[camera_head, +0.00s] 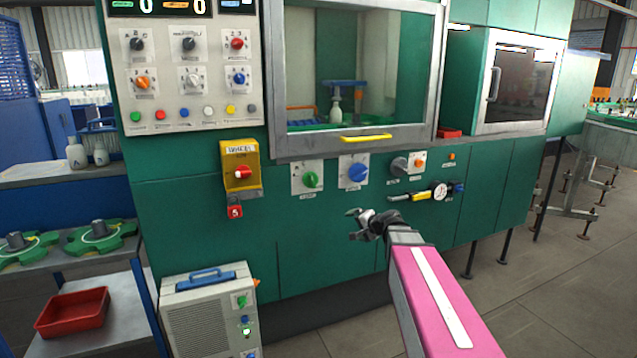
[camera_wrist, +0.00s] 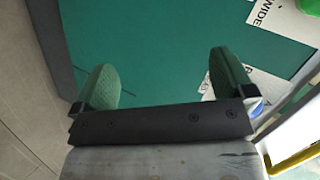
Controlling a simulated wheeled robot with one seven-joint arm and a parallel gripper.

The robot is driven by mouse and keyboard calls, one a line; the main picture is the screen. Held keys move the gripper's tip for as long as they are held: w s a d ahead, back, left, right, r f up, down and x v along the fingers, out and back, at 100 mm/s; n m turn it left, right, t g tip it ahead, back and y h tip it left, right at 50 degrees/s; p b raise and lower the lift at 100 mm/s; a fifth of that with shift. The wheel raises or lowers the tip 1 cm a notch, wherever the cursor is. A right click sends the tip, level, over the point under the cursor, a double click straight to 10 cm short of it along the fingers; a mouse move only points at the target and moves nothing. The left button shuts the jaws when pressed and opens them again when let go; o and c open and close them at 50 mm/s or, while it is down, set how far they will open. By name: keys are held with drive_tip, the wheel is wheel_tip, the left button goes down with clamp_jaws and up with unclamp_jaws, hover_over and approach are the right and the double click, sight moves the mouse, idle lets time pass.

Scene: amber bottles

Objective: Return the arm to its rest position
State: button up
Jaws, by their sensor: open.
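My gripper (camera_head: 357,225) is at the end of my pink arm, in front of the green machine (camera_head: 330,240), below its row of knobs. In the wrist view my gripper (camera_wrist: 165,85) has its two green finger pads wide apart with nothing between them. Behind the fingers is the green machine panel (camera_wrist: 160,45), with white labels at the upper right. My arm reaches forward from the lower right in the head view. I cannot tell the exact gap between the fingers and the panel.
The machine carries a green knob (camera_head: 311,179), a blue knob (camera_head: 358,173), a yellow switch box (camera_head: 240,168) and a window with a yellow handle (camera_head: 366,137). A grey unit (camera_head: 210,315) stands at its foot. A red tray (camera_head: 72,312) lies at left.

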drive_tip(key=s+d+f+n+g+h, duration=0.1)
drive_tip(key=s+f+n+g+h, duration=0.2)
drive_tip(key=s+f, duration=0.6)
drive_tip(key=s+d+f+n+g+h, duration=0.2)
drive_tip(key=s+f+n+g+h, duration=0.2)
drive_tip(key=s+f+g, duration=0.3)
drive_tip(key=s+f, duration=0.3)
drive_tip(key=s, duration=0.4)
drive_tip(key=shift+s+d+h, duration=0.15)
drive_tip(key=shift+d+h, duration=0.05)
drive_tip(key=shift+h, duration=0.2)
